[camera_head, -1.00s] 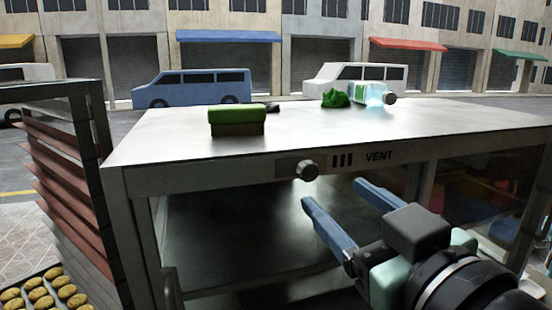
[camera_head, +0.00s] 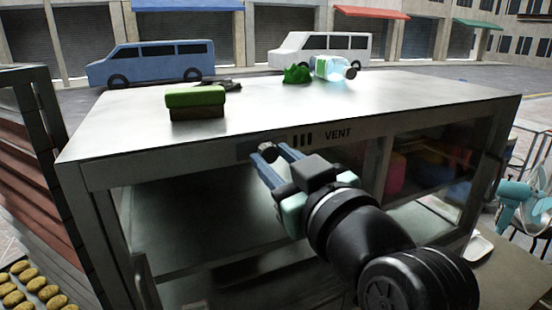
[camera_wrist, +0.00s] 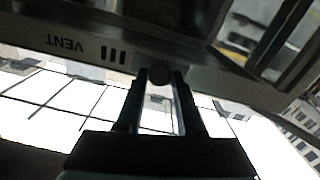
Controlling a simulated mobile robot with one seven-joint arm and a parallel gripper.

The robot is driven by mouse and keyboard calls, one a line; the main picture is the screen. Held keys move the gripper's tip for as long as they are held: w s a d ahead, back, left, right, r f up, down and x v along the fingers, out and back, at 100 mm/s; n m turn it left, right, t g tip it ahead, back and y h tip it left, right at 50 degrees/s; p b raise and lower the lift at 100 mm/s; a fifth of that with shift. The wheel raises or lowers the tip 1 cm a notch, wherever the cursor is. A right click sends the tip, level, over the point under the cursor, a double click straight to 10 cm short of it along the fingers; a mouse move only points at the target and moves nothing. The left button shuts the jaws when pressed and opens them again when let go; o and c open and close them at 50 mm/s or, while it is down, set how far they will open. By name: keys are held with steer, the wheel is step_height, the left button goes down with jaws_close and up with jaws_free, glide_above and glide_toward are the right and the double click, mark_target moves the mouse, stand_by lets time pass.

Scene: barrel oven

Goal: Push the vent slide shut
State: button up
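The vent slide's round dark knob (camera_head: 267,151) sits on the front top rail of the metal oven cabinet (camera_head: 110,172), left of the three dark vent slots (camera_head: 302,140) and the VENT lettering. My gripper (camera_head: 271,152) is at the rail with its two blue fingers on either side of the knob. The slots (camera_wrist: 113,55) also show there, upside down. The slide plate behind the knob is partly hidden by the fingers.
A slatted rack (camera_head: 25,165) stands at left above a tray of cookies. A teal fan (camera_head: 525,205) stands at right.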

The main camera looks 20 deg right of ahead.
jaws_close()
stand_by(1.0)
